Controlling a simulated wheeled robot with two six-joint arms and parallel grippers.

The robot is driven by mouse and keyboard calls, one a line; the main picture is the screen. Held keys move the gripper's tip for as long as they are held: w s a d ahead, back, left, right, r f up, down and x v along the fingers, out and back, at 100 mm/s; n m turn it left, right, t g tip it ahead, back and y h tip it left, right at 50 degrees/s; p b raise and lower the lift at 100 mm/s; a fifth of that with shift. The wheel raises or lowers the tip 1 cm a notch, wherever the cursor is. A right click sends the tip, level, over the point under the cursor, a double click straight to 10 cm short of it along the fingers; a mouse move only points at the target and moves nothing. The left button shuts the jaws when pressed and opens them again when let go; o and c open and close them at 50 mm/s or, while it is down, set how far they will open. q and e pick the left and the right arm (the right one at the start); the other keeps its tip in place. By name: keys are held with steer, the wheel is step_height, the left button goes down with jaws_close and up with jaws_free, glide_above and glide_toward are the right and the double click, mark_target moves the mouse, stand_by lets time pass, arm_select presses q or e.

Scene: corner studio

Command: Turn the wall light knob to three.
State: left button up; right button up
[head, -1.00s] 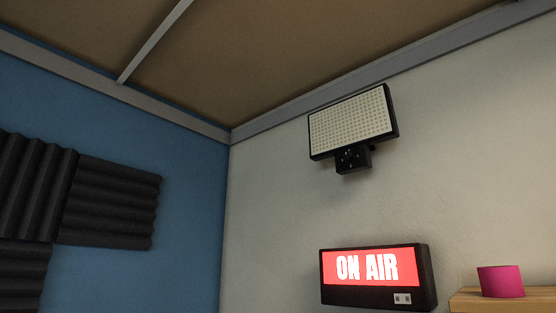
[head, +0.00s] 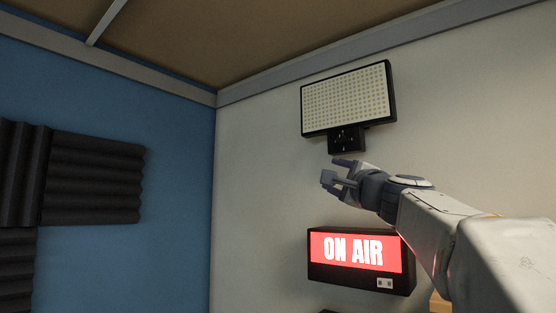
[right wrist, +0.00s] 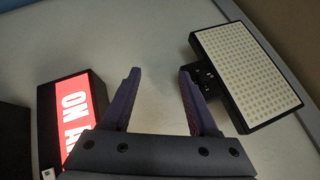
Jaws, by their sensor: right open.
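The wall light is a white dotted panel (head: 347,99) in a black frame, high on the pale wall. Below it hangs a small black control box (head: 347,139) with small white marks; the knob is too small to make out clearly. In the right wrist view the panel (right wrist: 248,72) is at the upper right, and the control box (right wrist: 207,78) is partly hidden behind a fingertip. My right gripper (head: 333,170) is open and empty, just below the control box in the head view; its fingers also show in the right wrist view (right wrist: 159,75). My left gripper is out of view.
A lit red ON AIR sign (head: 355,252) in a black case is on the wall below my right gripper; it also shows at the left of the right wrist view (right wrist: 75,115). Dark foam panels (head: 92,178) are on the blue wall. The pale wall left of the light is bare.

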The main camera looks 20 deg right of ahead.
mark_target(343, 140)
steer(key=s+d+r+m+h+p, duration=0.1)
steer(key=s+d+r+m+h, duration=0.2)
steer(key=d+r, duration=0.25)
steer(key=shift+t, duration=0.4)
steer(key=p+x, duration=0.1)
steer(key=x, duration=0.1)
steer(key=p+x, duration=0.2)
steer(key=x, duration=0.1)
steer(key=r+p+x, duration=0.1)
steer(key=p+x, duration=0.1)
steer(key=x, duration=0.1)
steer(key=shift+w+a+r, duration=0.1)
steer(key=shift+a, duration=0.15)
steer(key=shift+w+d+r+p, duration=0.2)
steer(key=shift+w+p, duration=0.3)
steer(key=shift+w, duration=0.2)
steer(key=shift+f, duration=0.1)
steer(key=shift+c, duration=0.3)
jaws_close()
